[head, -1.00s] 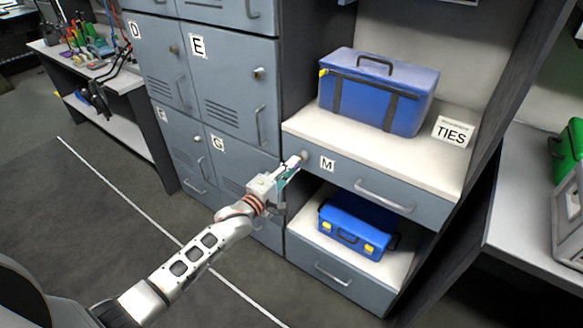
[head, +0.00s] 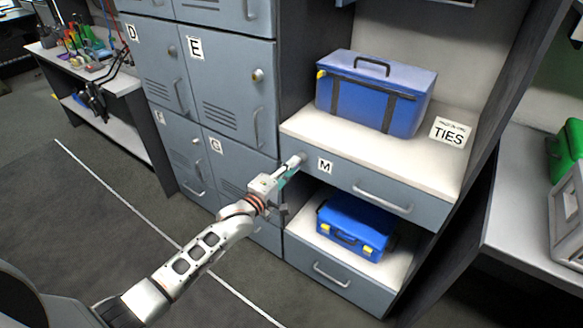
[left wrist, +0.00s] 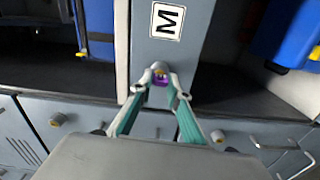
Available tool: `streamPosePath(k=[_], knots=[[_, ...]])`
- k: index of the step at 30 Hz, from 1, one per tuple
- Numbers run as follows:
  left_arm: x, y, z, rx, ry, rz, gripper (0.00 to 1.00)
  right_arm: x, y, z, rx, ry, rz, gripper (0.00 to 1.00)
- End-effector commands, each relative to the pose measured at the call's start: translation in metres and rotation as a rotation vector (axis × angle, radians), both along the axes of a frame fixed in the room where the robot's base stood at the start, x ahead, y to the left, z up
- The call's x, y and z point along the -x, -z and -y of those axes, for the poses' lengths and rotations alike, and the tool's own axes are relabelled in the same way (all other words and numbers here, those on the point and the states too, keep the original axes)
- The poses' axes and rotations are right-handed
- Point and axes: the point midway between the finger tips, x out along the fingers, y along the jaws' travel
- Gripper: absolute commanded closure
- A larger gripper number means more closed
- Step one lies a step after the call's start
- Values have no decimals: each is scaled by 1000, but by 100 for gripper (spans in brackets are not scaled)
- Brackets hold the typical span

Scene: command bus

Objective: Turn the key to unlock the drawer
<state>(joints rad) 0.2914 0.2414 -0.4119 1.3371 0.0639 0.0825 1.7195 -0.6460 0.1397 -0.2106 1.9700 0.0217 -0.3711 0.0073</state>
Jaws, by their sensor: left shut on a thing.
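The drawer (head: 345,178) is grey-blue, labelled M, with a bar handle (head: 383,197), and its front is closed. My left gripper (head: 294,165) reaches the left end of the drawer front, where the lock is. In the left wrist view its fingertips (left wrist: 159,82) are closed around a small purple key (left wrist: 160,81) at a round lock on the M drawer. The fingers hide much of the key and lock, so I cannot tell how far the key is turned. My right gripper is not in view.
A blue case (head: 375,92) stands on the counter above the drawer, beside a TIES label (head: 448,131). A smaller blue toolbox (head: 355,228) sits on the shelf below. Grey lockers (head: 232,90) stand to the left. The floor in front is clear.

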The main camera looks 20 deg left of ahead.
Motion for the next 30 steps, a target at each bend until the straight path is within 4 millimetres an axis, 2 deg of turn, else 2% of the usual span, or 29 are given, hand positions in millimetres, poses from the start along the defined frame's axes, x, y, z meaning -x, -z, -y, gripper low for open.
streamPosePath(k=[6,17,24,30], knots=[[0,-1,0,-207,-1,75,99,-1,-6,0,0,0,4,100],[0,0,0,-250,-1,90,99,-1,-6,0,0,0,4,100],[-1,0,0,-483,-1,176,99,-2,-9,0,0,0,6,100],[-1,0,0,-530,-1,191,99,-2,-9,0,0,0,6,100]])
